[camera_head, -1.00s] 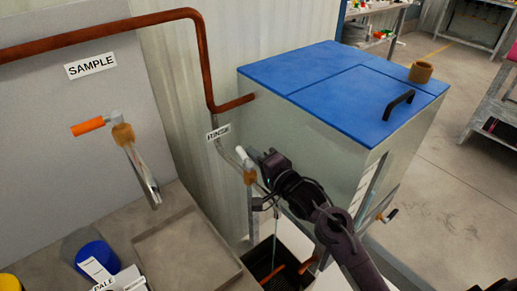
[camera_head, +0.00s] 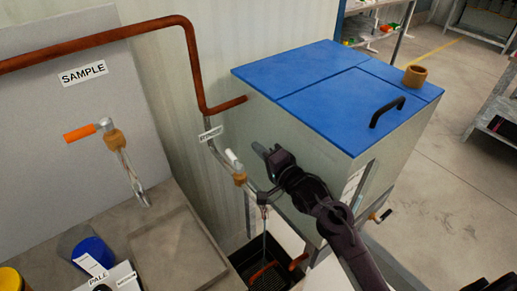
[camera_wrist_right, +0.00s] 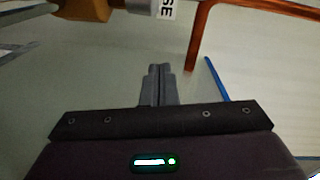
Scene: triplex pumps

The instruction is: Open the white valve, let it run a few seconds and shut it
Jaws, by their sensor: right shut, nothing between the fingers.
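The white valve handle (camera_head: 233,158) stands on a brass valve body (camera_head: 239,179) on the pipe by the RINSE label (camera_head: 210,134). The handle lies roughly along the pipe, tilted up and left. My right gripper (camera_head: 260,149) is just right of the handle, apart from it, shut and empty. Its closed fingers also show in the right wrist view (camera_wrist_right: 159,78). A thin pale line (camera_head: 264,235) drops from the spout into the dark crate (camera_head: 248,260); it looks like a stream, but I cannot be sure. My left gripper is out of view.
The blue-lidded tank (camera_head: 320,80) stands behind and right of my right arm. The orange-handled SAMPLE valve (camera_head: 80,132) is at the left, above a grey tray (camera_head: 180,255). A blue-lidded container (camera_head: 93,254) stands at the lower left.

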